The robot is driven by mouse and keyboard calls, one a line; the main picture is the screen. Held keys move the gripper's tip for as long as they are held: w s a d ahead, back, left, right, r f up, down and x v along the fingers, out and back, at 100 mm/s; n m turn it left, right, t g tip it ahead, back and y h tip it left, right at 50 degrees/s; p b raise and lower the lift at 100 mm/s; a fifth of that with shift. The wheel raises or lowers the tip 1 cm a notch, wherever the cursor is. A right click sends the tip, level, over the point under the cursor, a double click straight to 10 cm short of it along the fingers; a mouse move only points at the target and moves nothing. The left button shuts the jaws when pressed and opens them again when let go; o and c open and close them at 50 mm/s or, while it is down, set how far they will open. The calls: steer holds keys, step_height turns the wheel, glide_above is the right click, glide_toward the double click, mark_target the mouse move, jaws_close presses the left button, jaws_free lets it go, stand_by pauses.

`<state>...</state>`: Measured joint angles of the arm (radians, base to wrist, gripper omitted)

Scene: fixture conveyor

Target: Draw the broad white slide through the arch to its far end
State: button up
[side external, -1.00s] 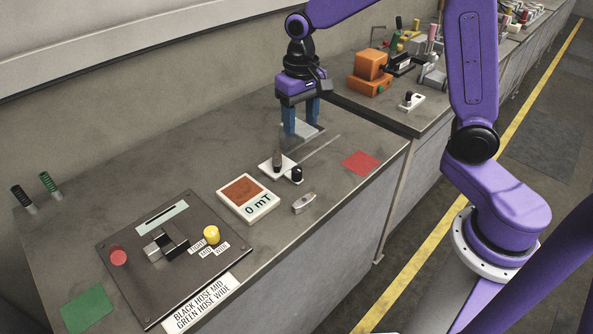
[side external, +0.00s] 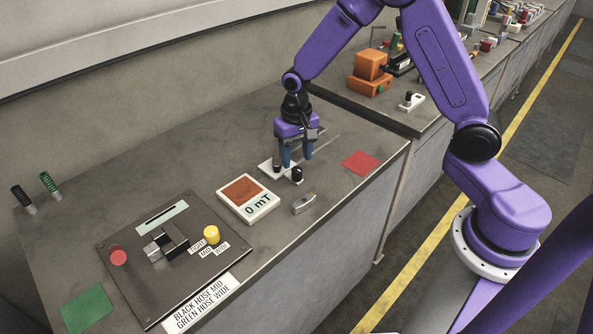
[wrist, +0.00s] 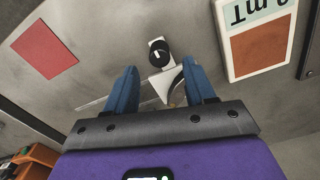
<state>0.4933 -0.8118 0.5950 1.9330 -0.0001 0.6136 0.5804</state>
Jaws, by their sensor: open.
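A white flat piece (side external: 267,166), which looks like the slide, lies on the near bench. A black knob (side external: 297,174) stands at its front, and a dark upright post (side external: 276,164) stands on it. In the wrist view the white piece (wrist: 160,86) and knob (wrist: 159,53) lie between and beyond the fingertips. My gripper (side external: 297,159) is open with blue fingers, pointing down just behind the knob; it also shows in the wrist view (wrist: 160,68). I see no clear gap between fingers and piece. I cannot make out the arch for certain; my fingers cover part of this spot.
A thin pale line (side external: 325,140) runs back from the white piece. A meter reading "0 mT" (side external: 247,198), a small metal piece (side external: 304,203) and a red square (side external: 361,162) lie nearby. A dark panel (side external: 125,276) with knobs is at the left. Bare bench lies behind the meter.

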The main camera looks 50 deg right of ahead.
mark_target(297, 168)
steer(key=shift+f, duration=2.9)
jaws_close()
